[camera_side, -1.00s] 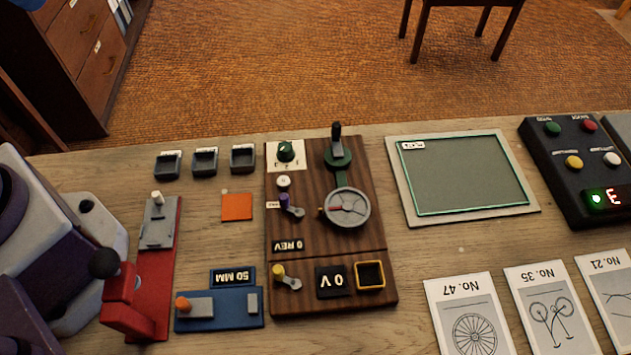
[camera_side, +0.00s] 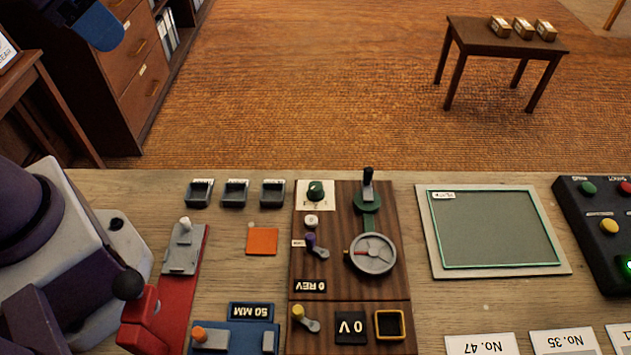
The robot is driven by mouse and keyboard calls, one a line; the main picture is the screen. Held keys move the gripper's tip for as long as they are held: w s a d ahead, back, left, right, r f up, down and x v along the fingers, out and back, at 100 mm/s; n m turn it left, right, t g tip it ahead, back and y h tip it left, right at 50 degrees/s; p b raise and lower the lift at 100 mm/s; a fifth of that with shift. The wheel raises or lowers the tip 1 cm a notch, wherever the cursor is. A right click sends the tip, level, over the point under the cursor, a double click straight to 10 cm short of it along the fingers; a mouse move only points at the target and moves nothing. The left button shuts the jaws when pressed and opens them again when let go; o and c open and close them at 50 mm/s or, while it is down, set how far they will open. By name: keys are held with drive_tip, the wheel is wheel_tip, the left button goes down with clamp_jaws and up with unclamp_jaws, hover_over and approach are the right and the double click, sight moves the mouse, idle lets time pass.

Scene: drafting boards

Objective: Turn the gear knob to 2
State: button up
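The gear knob (camera_side: 316,190) is a small dark green dial on a white plate with marks too small to read. It sits at the back left corner of the brown wooden panel (camera_side: 340,225). Its pointer setting cannot be made out. Nothing touches the knob. My gripper's fingers do not show; only a blue rounded part, probably of my arm, hangs at the top left, far from the panel.
A red press-like device (camera_side: 175,290) stands left. A green-framed board (camera_side: 493,228) lies right. Bare wood lies between panel and board.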

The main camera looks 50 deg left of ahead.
drive_tip(key=shift+o, duration=0.7)
drive_tip(key=w+d+f+m+g+y, duration=0.1)
drive_tip(key=w+d+f+m+g, duration=0.1)
drive_tip(key=w+f, duration=0.3)
drive_tip(key=shift+w+d+f+m+g, duration=0.3)
drive_tip(key=shift+w+d+m+g, duration=0.15)
drive_tip(key=shift+w+g, duration=0.2)
drive_tip(key=m+g+h, duration=0.1)
drive_tip(key=m+g, duration=0.1)
drive_tip(key=m, duration=1.3)
approach(316, 186)
wheel_tip(316, 186, down, 9)
drive_tip(key=shift+s+f, duration=0.15)
drive_tip(key=shift+f, duration=0.05)
drive_tip(key=c, duration=0.9)
